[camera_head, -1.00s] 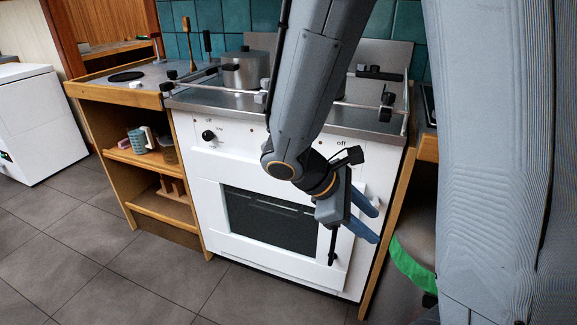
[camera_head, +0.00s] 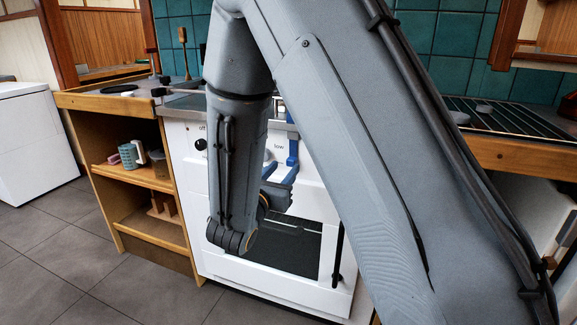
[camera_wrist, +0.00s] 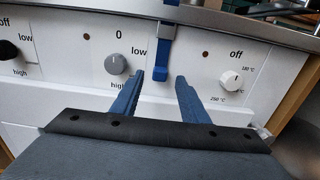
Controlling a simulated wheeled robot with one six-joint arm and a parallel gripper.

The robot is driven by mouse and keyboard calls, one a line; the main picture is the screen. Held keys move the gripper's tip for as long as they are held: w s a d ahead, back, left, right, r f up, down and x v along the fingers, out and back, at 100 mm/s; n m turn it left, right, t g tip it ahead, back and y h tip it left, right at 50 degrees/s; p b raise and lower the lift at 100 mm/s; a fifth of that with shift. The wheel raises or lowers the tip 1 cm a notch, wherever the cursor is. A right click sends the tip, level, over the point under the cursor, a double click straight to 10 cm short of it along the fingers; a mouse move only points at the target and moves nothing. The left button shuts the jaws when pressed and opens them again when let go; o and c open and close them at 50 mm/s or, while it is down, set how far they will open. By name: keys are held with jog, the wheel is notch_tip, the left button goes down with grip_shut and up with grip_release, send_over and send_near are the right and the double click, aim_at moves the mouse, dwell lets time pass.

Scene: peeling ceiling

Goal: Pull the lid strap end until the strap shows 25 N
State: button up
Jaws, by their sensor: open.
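A blue strap (camera_wrist: 161,58) hangs over the front edge of the stove top, with a grey metal piece (camera_wrist: 167,33) on its upper part. It also shows in the head view (camera_head: 292,152). My gripper (camera_wrist: 159,77) is open, with its two blue fingers pointing at the control panel. In the wrist view the strap's lower end appears between the fingertips. I cannot tell whether it touches them or how far off it is. My gripper (camera_head: 281,170) also shows in the head view, partly behind my arm. No pot lid and no force reading are visible now.
The white stove's panel carries a grey knob (camera_wrist: 117,64) left of the strap and a white knob (camera_wrist: 231,80) to the right. The oven door (camera_head: 300,205) is below. A wooden shelf unit (camera_head: 150,225) stands at left, a counter with a dark rack (camera_head: 510,118) at right.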

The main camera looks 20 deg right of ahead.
aim_at(290, 162)
jog(key=x, duration=0.5)
grip_shut()
